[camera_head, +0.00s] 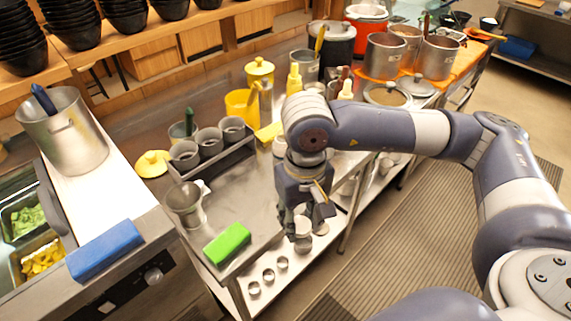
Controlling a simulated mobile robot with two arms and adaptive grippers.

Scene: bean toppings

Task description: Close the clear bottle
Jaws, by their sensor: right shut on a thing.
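My right gripper (308,212) points down over the right front edge of the steel table (250,200). It is shut on a small pale thing (302,230), mostly hidden by the fingers; I cannot tell if this is a cap. A pale bottle-like thing (279,147) stands on the table, partly hidden behind my right arm. I cannot tell if it is the clear bottle or whether it is closed. A yellow bottle (294,79) and a cream-topped bottle (346,90) stand farther back. My left gripper is not in view.
A green sponge (228,243) lies at the table's front. A metal jug (186,204), a row of metal cups (208,140) and a yellow lid (153,163) are on the left. A yellow container (241,108) is behind. Small metal cups (268,275) sit on the lower shelf.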

